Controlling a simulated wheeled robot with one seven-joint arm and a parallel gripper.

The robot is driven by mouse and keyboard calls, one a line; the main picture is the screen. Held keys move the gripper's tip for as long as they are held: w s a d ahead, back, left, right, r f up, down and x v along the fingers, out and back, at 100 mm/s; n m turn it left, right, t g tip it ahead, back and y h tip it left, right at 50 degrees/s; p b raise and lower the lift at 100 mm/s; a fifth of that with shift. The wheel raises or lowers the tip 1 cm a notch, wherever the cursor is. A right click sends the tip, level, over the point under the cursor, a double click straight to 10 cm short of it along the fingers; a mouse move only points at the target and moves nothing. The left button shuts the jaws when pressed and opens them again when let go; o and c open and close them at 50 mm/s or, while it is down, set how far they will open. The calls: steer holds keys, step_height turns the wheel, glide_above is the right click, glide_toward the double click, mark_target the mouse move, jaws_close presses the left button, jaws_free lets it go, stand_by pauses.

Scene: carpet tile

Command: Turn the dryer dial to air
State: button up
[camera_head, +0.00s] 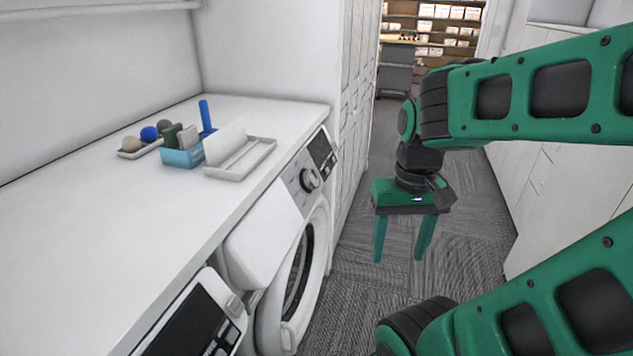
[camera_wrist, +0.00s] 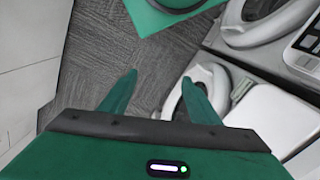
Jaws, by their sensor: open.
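My green gripper (camera_head: 402,252) is open and empty, pointing down over the carpet to the right of the machine and apart from the dial. In the wrist view my gripper's two fingers (camera_wrist: 160,92) are spread with carpet between them. Round machine doors show at the right of that view, and I cannot make out the dial there.
A white counter (camera_head: 100,210) runs above the machines. It holds a blue box (camera_head: 183,157), a white tray (camera_head: 240,168) and a small tray of balls (camera_head: 140,147). A second machine (camera_head: 197,318) with a dark display stands nearer. Carpeted aisle (camera_head: 460,250) is free; white cabinets (camera_head: 560,190) line the right.

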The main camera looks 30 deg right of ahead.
steer(key=shift+o, duration=0.5)
steer(key=shift+r, duration=0.1)
steer(key=w+d+f+m+y, duration=0.1)
steer(key=w+f+m+y, duration=0.1)
steer(key=w+f+m, duration=0.3)
steer(key=w+f+y, duration=0.1)
steer(key=w+f, duration=0.3)
steer(key=w, duration=0.4)
steer(key=m+t+y, duration=0.8)
steer(key=m+t, duration=0.6)
steer(key=m, duration=0.1)
glide_toward(317, 180)
steer(key=x, duration=0.9)
steer(key=shift+w, duration=0.1)
steer(key=c, duration=1)
